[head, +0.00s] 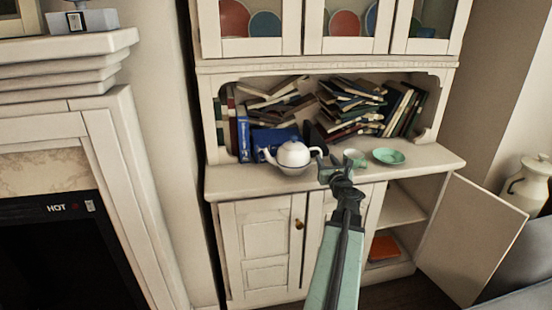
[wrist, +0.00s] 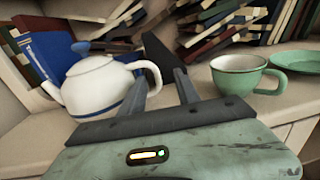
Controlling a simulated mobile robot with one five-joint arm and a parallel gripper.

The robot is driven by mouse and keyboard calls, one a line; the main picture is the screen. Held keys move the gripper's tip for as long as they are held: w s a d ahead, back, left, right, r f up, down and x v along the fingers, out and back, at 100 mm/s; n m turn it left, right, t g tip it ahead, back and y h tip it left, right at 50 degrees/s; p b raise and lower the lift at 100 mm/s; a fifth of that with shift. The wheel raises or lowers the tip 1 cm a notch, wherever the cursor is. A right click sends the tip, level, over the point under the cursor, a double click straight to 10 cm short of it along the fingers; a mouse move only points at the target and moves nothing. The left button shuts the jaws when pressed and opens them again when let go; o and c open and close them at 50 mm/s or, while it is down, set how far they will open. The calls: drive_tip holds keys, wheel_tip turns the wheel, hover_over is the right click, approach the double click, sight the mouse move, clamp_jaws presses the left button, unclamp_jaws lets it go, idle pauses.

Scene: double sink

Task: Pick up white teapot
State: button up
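The white teapot (head: 293,155) stands upright on the cabinet counter, its spout to the left and its handle to the right. In the wrist view the teapot (wrist: 100,83) shows a blue lid knob and a blue band, and fills the left side. My gripper (head: 335,166) is just right of the handle in the head view. In the wrist view its two fingers (wrist: 160,87) are apart. The handle appears between and beyond the fingertips; I cannot tell whether they touch it. The left finger overlaps part of the teapot's body.
A green cup (wrist: 238,75) stands close to the right of my gripper, with a green saucer (head: 389,156) beyond it. Books (head: 350,105) lean and lie in heaps behind. A blue book (head: 243,138) stands behind the teapot. A lower cabinet door (head: 470,240) hangs open.

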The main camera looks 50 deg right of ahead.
sight(321, 154)
drive_tip(key=shift+x, duration=1.7)
drive_tip(key=x, duration=0.5)
drive_tip(key=shift+w+a+f, duration=0.1)
drive_tip(key=shift+w+a, duration=0.1)
drive_tip(key=shift+w, duration=0.05)
drive_tip(key=shift+a, duration=0.1)
clamp_jaws()
